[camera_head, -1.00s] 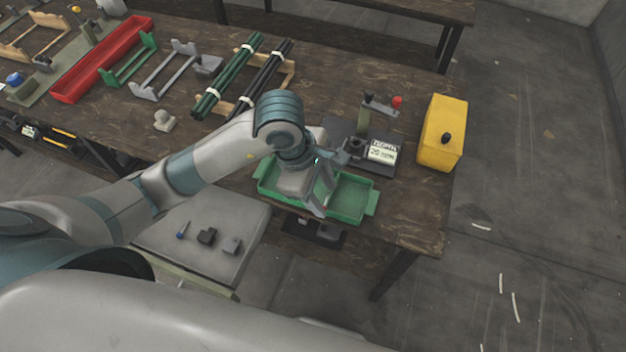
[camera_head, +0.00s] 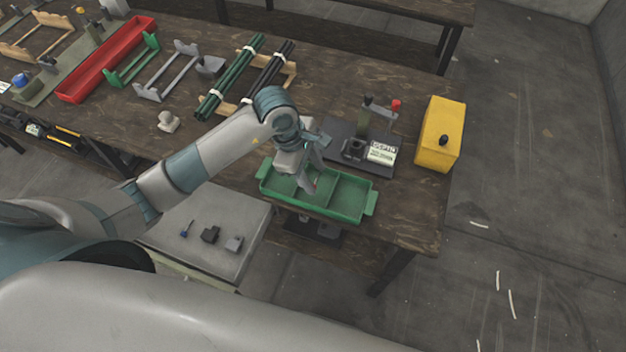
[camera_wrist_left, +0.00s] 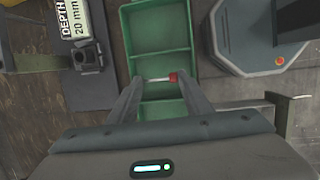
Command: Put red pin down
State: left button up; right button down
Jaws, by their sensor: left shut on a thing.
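My left gripper (camera_wrist_left: 156,84) is shut on the red pin, which has a red head (camera_wrist_left: 173,77) and a pale shank lying crosswise between the fingertips in the left wrist view. In the head view the left gripper (camera_head: 309,186) points down at the green tray (camera_head: 345,211), over its left part. The pin is too small to make out clearly there. In the left wrist view the green tray (camera_wrist_left: 189,30) lies below the pin, with a divider close to it. I cannot tell whether the pin touches the tray. My right gripper is not in view.
A rivet press (camera_head: 364,128) with a red knob and a depth label stands behind the tray. A yellow box (camera_head: 441,134) stands at the table's right end. Bundled rods (camera_head: 229,78) lie on a wooden rack at the back. A grey surface (camera_head: 215,215) holds small parts.

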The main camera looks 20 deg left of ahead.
pick_arm(q)
notch_tip(320, 180, down, 3)
jog(key=shift+s+r+p, duration=0.1)
jog(key=shift+p, duration=0.55)
jog(key=shift+f, duration=0.5)
jog(key=o, duration=1)
jog(key=shift+a+r+p, duration=0.15)
jog(key=shift+r+p, duration=0.3)
jog(key=shift+r, duration=0.2)
jog(key=p+v, duration=0.5)
jog(key=v, duration=0.5)
jog(key=shift+r, duration=0.3)
